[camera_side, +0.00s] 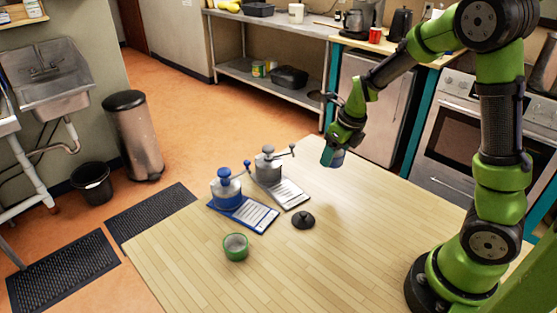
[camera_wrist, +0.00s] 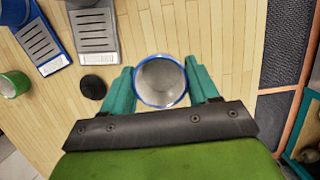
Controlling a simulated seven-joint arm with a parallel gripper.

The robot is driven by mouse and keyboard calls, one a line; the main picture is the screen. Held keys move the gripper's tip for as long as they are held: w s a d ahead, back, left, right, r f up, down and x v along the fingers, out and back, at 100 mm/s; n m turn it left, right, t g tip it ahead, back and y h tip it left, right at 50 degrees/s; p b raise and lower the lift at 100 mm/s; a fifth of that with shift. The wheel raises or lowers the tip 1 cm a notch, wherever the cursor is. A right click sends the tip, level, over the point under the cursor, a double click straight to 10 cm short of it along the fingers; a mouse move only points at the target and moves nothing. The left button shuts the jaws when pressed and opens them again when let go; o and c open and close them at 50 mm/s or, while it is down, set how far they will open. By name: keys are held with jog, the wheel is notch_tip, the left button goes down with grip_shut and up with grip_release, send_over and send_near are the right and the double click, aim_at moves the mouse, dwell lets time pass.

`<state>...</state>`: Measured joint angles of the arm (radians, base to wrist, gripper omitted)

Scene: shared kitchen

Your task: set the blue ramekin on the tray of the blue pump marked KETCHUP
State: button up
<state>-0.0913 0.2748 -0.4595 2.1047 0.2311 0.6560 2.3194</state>
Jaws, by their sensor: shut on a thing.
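My gripper (camera_side: 328,154) is shut on the blue ramekin (camera_side: 338,158) and holds it above the right part of the table. In the wrist view the ramekin (camera_wrist: 161,81) sits between the two teal fingers, with its blue rim and pale, empty-looking inside facing the camera. The blue pump (camera_side: 226,190) stands left of my gripper, with a slatted blue tray (camera_side: 262,218) in front of it. The tray also shows at the upper left of the wrist view (camera_wrist: 55,66). The tray looks bare. The KETCHUP marking is too small to read.
A grey pump (camera_side: 268,166) with its own slatted tray (camera_side: 299,203) stands between the blue pump and my gripper. The table's (camera_side: 350,245) right half is clear.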

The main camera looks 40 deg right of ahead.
jog(key=shift+w+a+r+n, duration=0.1)
jog(key=shift+a+r+n, duration=0.05)
jog(key=shift+a+r, duration=0.4)
jog(key=shift+w+a+r+n, duration=0.15)
jog(key=shift+a+r, duration=0.2)
jog(key=shift+a, duration=0.3)
jog(key=s+a+n, duration=0.1)
jog(key=a, duration=0.3)
jog(key=s+a+f+n+y, duration=0.1)
jog(key=s+a, duration=0.1)
jog(key=a, duration=0.2)
jog(key=s+a+f+n, duration=0.1)
jog(key=a+n, duration=0.1)
jog(key=a, duration=0.3)
jog(key=shift+s+g, duration=0.2)
jog(key=shift+g, duration=0.1)
jog(key=shift+n+y, duration=0.3)
jog(key=shift+n, duration=0.4)
jog(key=s+a, duration=0.1)
jog(key=s+a+f, duration=0.1)
jog(key=s+a, duration=0.1)
jog(key=s, duration=0.1)
jog(key=shift+a+f, duration=0.3)
jog(key=shift+f, duration=0.1)
jog(key=shift+w+f, duration=0.15)
jog(key=shift+w, duration=0.2)
send_over(247, 211)
jog(key=s, duration=0.1)
jog(key=shift+d+f, duration=0.25)
jog(key=shift+f, duration=2.15)
